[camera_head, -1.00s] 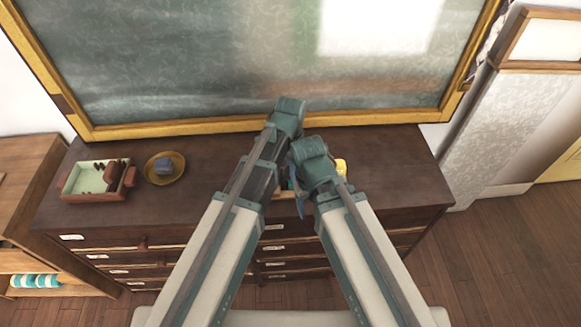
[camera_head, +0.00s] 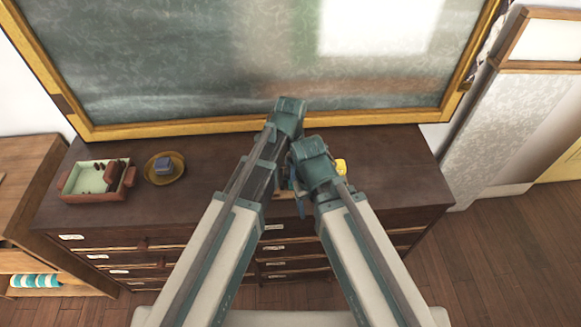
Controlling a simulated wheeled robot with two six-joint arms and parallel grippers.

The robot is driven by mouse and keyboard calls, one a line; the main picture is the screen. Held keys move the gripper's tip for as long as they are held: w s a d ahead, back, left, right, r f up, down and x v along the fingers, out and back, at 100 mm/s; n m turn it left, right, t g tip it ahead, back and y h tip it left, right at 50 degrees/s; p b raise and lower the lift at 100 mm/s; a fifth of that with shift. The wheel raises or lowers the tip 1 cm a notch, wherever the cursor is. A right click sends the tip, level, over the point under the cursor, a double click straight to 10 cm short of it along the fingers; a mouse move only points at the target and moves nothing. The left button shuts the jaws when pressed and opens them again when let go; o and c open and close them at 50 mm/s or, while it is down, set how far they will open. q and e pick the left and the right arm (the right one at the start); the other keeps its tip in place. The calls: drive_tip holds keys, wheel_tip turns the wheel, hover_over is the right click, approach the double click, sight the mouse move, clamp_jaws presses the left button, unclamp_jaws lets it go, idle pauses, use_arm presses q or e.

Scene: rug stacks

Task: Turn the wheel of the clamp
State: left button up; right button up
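I cannot make out the clamp or its wheel; my two arms cover the middle of the dresser top. My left gripper (camera_head: 291,184) shows only as a small teal-blue part in the gap between the arms, low over the dresser's front edge. Its fingertips are too small and covered to tell open from shut. My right gripper is hidden behind my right arm. A small yellow thing (camera_head: 341,166) peeks out just right of the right arm; the rest of it is hidden.
The dark wooden dresser (camera_head: 400,178) stands below a gold-framed chalkboard (camera_head: 180,70). At its left are a reddish-brown box (camera_head: 85,197) with a pale green inside and a yellow-brown dish (camera_head: 178,176) holding a blue block (camera_head: 163,165). The dresser top's right end is clear.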

sight(289, 171)
use_arm(q)
wheel_tip(289, 171, up, 14)
drive_tip(key=p, duration=1.4)
use_arm(e)
wheel_tip(289, 171, up, 14)
use_arm(q)
drive_tip(key=shift+f, duration=0.1)
use_arm(e)
drive_tip(key=shift+f, duration=0.1)
drive_tip(key=shift+o, duration=1.1)
drive_tip(key=shift+w, duration=0.15)
use_arm(q)
drive_tip(key=s+a+n, duration=0.3)
drive_tip(key=s+n, duration=0.2)
drive_tip(key=s, duration=0.2)
drive_tip(key=s+a+n+y, duration=0.1)
drive_tip(key=s+a+n, duration=0.1)
drive_tip(key=s+n, duration=0.4)
drive_tip(key=shift+s+a+n, duration=0.3)
drive_tip(key=shift+s+a, duration=0.1)
drive_tip(key=shift+s, duration=0.1)
use_arm(e)
drive_tip(key=w+a+n+y, duration=0.1)
drive_tip(key=w+a, duration=0.5)
drive_tip(key=w, duration=0.7)
drive_tip(key=shift+w, duration=0.3)
